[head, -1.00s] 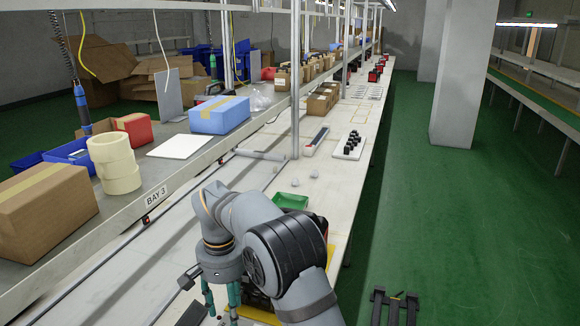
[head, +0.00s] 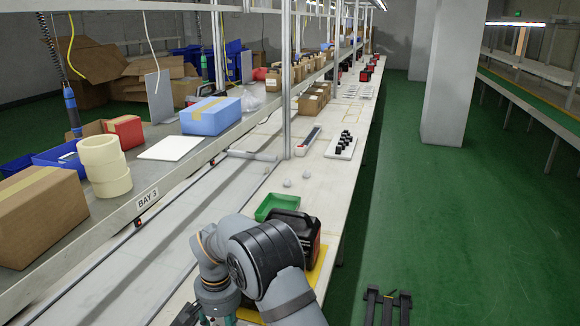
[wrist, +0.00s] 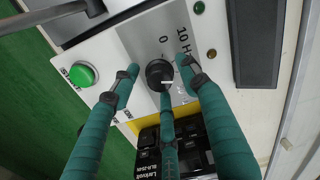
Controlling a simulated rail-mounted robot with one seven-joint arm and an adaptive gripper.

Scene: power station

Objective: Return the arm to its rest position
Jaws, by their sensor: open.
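My gripper (wrist: 160,76) has three teal fingers, spread open. In the wrist view its fingertips stand around a black knob (wrist: 158,72) on a pale panel (wrist: 130,42); I cannot tell whether they touch it. Nothing is seen held. In the head view my gripper (head: 218,306) is low in the picture, partly cut off by the bottom edge. My grey arm (head: 255,255) is bent over the bench, not folded away, and hides part of the worktop.
A green button (wrist: 83,74) sits beside the knob. A black and red device (head: 300,232) stands on a yellow mat (head: 318,268) close to my arm, with a green tray (head: 277,205) behind it. A metal post (head: 286,90) rises from the bench.

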